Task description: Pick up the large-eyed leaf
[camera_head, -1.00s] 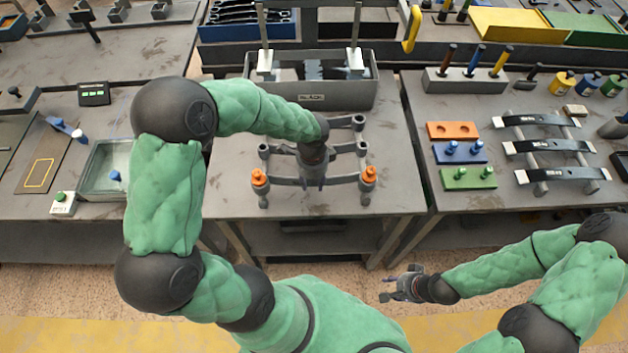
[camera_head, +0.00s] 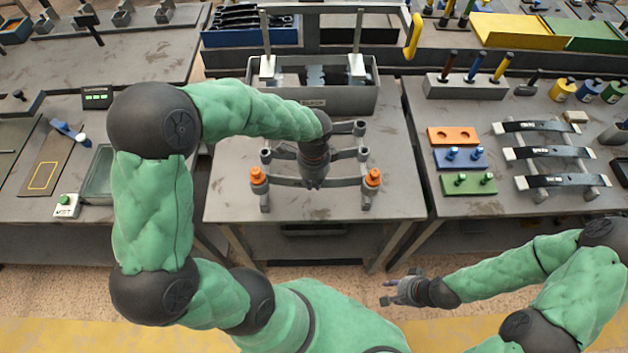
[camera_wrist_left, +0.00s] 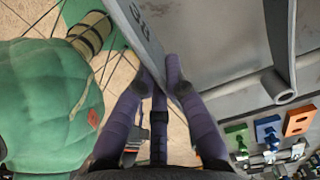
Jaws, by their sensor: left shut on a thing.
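My right gripper (camera_head: 398,291) is open and empty, in front of the tables.
Further grey rack arms (camera_head: 349,154) stand behind the leaf, close to my left gripper. A grey bin (camera_head: 330,102) is behind them. The right table holds a rack of dark leaves (camera_head: 540,153) and coloured blocks (camera_head: 460,158). The middle table's front strip is clear.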

